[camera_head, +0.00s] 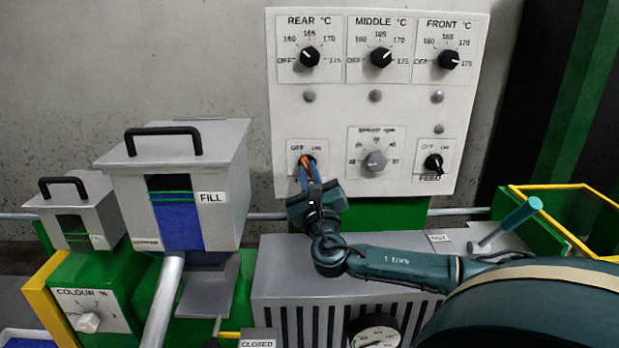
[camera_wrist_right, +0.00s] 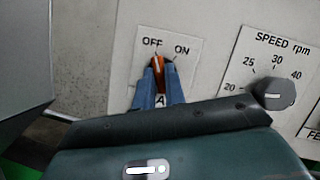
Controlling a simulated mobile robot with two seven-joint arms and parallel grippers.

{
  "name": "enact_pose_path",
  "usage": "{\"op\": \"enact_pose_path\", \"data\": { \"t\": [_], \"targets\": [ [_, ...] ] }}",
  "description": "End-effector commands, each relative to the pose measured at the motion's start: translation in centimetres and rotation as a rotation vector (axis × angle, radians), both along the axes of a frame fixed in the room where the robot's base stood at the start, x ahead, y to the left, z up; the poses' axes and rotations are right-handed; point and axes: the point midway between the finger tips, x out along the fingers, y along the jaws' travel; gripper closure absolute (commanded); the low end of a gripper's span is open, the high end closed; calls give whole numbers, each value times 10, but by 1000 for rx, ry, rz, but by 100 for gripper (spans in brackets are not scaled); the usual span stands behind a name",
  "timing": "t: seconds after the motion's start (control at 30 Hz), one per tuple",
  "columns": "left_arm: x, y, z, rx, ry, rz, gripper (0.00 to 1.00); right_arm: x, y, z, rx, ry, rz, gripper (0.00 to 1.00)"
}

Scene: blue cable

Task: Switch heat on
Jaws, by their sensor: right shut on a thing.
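The OFF/ON rotary switch (camera_head: 308,161) is at the lower left of the white control panel. In the right wrist view its knob (camera_wrist_right: 162,72) looks orange, and its white mark points up toward the OFF side. The label under the knob is mostly covered by my fingers; only an "A" shows. My right gripper (camera_head: 307,166) reaches up to this switch, its blue fingers on either side of the knob and shut on it. The fingers also show in the right wrist view (camera_wrist_right: 155,84). My left gripper is not in view.
The panel (camera_head: 330,112) also holds REAR, MIDDLE and FRONT temperature dials, a speed knob (camera_head: 375,162) close on the right, and a FEED switch (camera_head: 433,163). The round lamps look grey. A grey FILL hopper (camera_head: 225,170) stands left of my gripper; a grey slotted housing (camera_head: 275,280) lies below.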

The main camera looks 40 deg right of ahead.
Motion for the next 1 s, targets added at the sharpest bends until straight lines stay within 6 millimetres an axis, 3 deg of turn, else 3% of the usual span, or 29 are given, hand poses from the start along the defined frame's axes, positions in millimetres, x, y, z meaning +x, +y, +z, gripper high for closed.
{"op": "enact_pose_path", "data": {
  "t": [0.67, 1.0],
  "targets": [
    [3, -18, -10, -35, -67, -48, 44, 3, 4, -3, 463, -390, -1, 100],
    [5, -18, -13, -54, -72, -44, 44, 4, 4, -1, 648, -546, -2, 100]
  ]
}}
